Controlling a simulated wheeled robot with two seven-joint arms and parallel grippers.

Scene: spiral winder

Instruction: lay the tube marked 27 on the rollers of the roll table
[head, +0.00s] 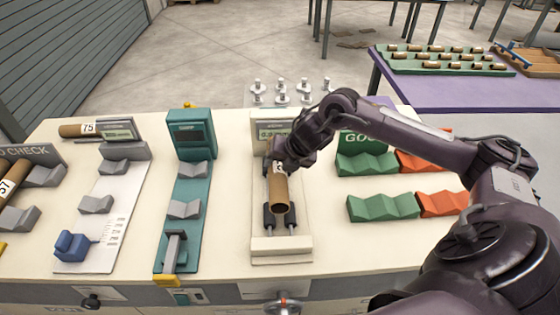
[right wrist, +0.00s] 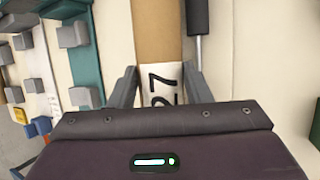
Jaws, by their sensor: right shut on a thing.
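The brown tube marked 27 (head: 279,190) is between the fingers of my right gripper (head: 279,168). In the right wrist view the tube (right wrist: 159,35) runs away from the jaws, and its white label with 27 (right wrist: 162,88) shows between the fingers (right wrist: 159,88). The tube lies lengthwise over the roll table (head: 282,244), its open end facing the front. Dark rollers (head: 291,217) show beside its near end, and one roller (right wrist: 198,20) shows right of the tube in the wrist view. I cannot tell whether the tube touches the rollers. My left gripper is out of view.
Left of the roll table stand a teal gauge (head: 190,140) and a grey gauge with a blue block (head: 72,246). A tube marked 75 (head: 80,130) and another tube (head: 12,182) lie at far left. Green (head: 383,207) and orange (head: 443,204) cradles stand at right.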

